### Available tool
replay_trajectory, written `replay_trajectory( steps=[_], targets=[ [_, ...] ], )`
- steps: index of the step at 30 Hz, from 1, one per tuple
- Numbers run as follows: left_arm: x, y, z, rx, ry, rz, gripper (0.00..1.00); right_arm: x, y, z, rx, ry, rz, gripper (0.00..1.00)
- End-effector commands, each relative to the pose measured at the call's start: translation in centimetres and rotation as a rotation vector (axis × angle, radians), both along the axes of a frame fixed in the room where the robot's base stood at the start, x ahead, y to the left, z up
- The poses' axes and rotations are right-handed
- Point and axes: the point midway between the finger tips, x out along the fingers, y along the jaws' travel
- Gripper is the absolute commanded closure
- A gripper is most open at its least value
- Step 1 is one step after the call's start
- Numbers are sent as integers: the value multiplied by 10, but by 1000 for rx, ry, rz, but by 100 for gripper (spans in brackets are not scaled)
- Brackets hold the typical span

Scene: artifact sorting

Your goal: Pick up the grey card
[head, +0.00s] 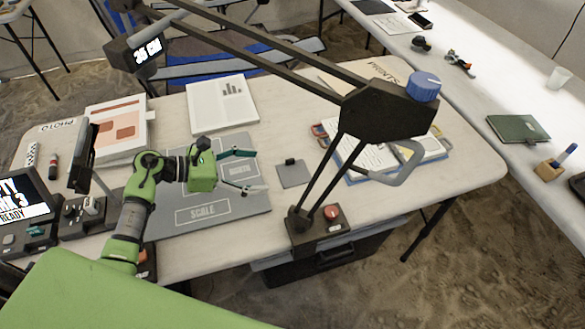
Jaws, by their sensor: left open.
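The grey card (293,176) is a small flat grey square with a small dark tab at its far edge. It lies on the near table, just right of the grey scale mat (175,222). My left gripper (260,171) is open above the right part of the mat. Its two fingers point right towards the card, a short way from it, with nothing between them. My right gripper does not show.
A black jointed lamp arm with a blue knob (424,87) stands on a base (318,230) right of the card and reaches over the table. Open papers (365,155) lie behind it. A white sheet (222,104) lies behind the mat. A screen (24,200) stands at left.

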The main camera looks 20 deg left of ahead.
Motion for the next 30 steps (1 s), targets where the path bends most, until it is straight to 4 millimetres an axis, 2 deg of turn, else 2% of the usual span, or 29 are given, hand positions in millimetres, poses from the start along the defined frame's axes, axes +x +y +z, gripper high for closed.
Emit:
replay_trajectory(
  steps=[1,5,14,21,29,30],
  targets=[
    [6,-9,-3,-3,-3,-1,22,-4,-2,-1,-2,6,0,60],
    [16,-23,-11,-2,-3,1,22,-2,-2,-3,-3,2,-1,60],
    [30,-44,-22,-5,0,-1,22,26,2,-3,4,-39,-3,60],
    [46,-66,-35,-2,-1,0,22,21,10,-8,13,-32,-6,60],
    [47,-67,-37,2,-1,1,22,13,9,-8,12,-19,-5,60],
    [47,-67,-37,2,-1,1,27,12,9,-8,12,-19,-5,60]
  ],
)
